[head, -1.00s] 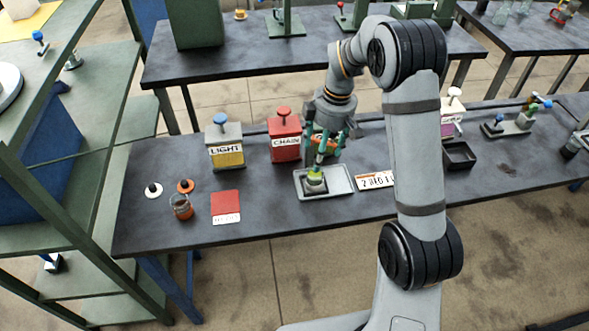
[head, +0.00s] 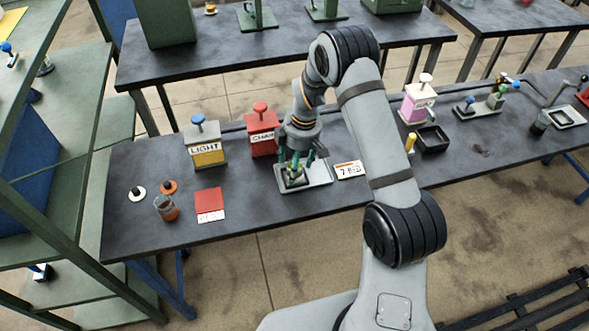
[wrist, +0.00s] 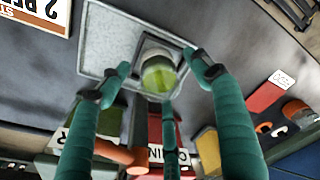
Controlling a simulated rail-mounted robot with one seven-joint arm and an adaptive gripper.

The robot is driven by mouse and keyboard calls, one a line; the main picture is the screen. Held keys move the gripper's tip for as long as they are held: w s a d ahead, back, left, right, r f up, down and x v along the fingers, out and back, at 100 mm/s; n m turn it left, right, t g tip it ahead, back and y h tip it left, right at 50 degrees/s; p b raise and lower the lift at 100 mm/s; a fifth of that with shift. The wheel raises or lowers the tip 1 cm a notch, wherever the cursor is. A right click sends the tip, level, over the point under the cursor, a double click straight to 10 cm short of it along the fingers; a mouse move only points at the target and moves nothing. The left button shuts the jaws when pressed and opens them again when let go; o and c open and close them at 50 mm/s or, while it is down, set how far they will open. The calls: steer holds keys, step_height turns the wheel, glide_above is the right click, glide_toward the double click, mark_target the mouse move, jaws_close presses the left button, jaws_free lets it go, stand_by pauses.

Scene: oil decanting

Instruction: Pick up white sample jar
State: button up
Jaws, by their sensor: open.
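A small jar with a pale top and yellow-green contents (wrist: 158,73) stands on a dark square base on a grey metal tray (wrist: 97,40). It is the only jar near my gripper; I cannot tell surely that it is the white sample jar. My gripper (head: 297,172) is right above the tray in the head view and mostly hides the jar. In the wrist view my gripper (wrist: 160,80) has its green fingers spread around the jar, with gaps visible. The tray also shows in the head view (head: 318,178).
Behind the tray stand a red CHAIN can (head: 262,133) and a yellow LIGHT can (head: 206,150). A number plate (head: 350,170) lies close right of the tray. A red card (head: 208,201), amber jar (head: 166,208) and two lids sit left.

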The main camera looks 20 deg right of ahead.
steer(key=shift+c, duration=0.4)
steer(key=c, duration=1.5)
steer(key=shift+o, duration=0.2)
steer(key=shift+r, duration=0.1)
